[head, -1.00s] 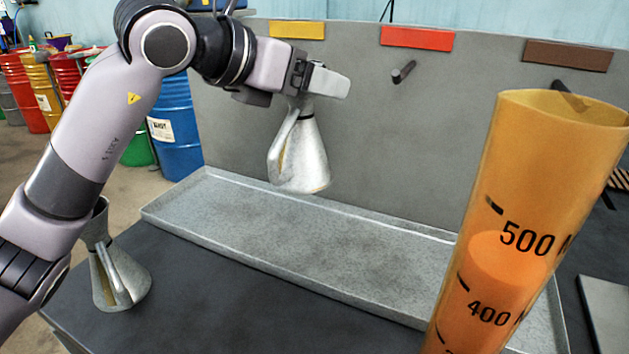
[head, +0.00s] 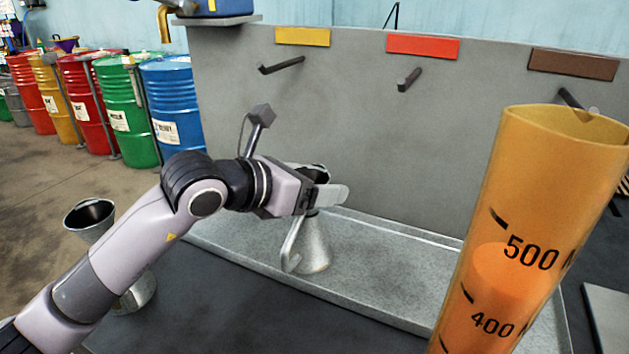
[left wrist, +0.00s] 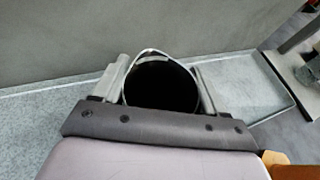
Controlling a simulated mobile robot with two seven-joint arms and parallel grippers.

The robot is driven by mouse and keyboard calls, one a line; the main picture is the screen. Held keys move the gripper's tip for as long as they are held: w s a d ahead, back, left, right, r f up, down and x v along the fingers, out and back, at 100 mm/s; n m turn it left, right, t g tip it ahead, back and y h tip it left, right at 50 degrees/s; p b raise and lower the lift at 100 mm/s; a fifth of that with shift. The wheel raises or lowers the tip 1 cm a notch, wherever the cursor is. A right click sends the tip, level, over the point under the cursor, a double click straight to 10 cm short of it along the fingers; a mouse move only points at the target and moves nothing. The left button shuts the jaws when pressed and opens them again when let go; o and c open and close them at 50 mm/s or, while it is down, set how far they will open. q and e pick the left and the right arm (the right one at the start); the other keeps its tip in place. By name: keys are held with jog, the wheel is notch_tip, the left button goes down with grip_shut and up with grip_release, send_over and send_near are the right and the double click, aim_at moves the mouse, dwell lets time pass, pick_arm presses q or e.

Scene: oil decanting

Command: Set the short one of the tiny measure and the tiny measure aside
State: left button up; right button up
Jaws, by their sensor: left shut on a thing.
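One small metal measure (head: 314,243), conical with a side handle, hangs upright in my left gripper (head: 322,194) over the grey tray. The fingers are shut around its neck. I cannot tell whether its base touches the tray floor. In the left wrist view its round dark mouth (left wrist: 160,84) sits between the two fingers. A second metal measure (head: 90,214) with a flared mouth stands at the left of the dark table, partly hidden behind my left arm. My right gripper is not in view.
The shallow grey tray (head: 390,303) runs along the panel's foot. A tall orange graduated cylinder (head: 535,215) stands at the front right. Pegs jut from the panel under yellow (head: 302,36), red (head: 422,46) and brown (head: 573,63) plates. Coloured drums (head: 172,105) stand behind left.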

pick_arm(q)
jog(key=shift+f, duration=0.1)
jog(key=o, duration=1.6)
jog(key=shift+o, duration=0.2)
jog(key=shift+r, duration=0.2)
jog(key=b+v, duration=0.1)
jog(key=v, duration=1.1)
